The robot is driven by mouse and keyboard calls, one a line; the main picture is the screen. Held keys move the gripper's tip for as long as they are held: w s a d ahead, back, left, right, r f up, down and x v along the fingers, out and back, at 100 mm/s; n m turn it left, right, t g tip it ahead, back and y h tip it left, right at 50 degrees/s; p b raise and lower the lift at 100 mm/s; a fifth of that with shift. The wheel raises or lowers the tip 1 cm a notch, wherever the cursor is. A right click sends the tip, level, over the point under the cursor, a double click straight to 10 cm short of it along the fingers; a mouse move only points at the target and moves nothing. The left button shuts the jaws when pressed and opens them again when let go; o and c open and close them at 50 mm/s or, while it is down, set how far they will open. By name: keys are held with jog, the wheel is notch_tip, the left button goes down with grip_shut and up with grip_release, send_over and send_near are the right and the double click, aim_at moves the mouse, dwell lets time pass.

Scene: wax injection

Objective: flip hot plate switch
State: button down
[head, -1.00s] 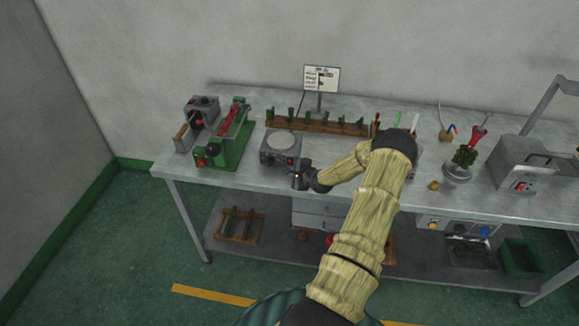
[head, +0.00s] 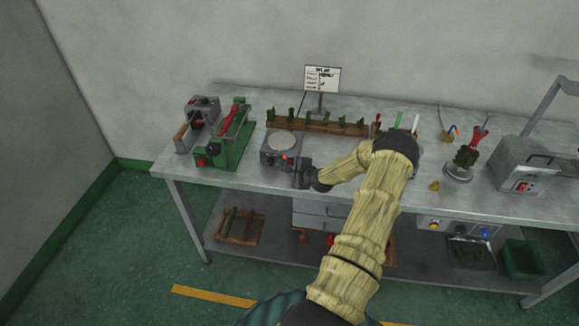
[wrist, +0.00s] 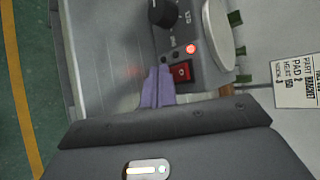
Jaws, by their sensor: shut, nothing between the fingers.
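The hot plate (head: 279,159) is a grey box with a round pale top, standing near the table's front edge left of centre in the head view. The wrist view shows its front panel with a black knob (wrist: 163,13), a glowing red light (wrist: 190,48) and a red rocker switch (wrist: 181,72). My gripper (head: 295,166) is at the right front of the hot plate. Its purple fingertips (wrist: 157,88) are shut and empty, right beside the red switch in the wrist view. I cannot tell whether they touch it.
A green press with a red lever (head: 229,140) stands left of the hot plate. A wooden rack (head: 317,126) with green pieces lies behind it, below a small sign (head: 322,78). A grey machine (head: 520,163) stands at the right. Bare tabletop (head: 232,181) lies left of my gripper.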

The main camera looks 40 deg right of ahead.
jog(key=shift+s, duration=0.1)
jog(key=shift+s+a+p, duration=0.3)
jog(key=shift+s+a, duration=0.1)
jog(key=shift+a, duration=0.1)
jog(key=shift+s+a+r+p, duration=0.2)
jog(key=shift+s+a+p, duration=0.35)
jog(key=shift+s+a, duration=0.35)
jog(key=shift+s+a+r+p, duration=0.15)
jog(key=shift+s+a+p, duration=0.5)
jog(key=shift+a, duration=0.4)
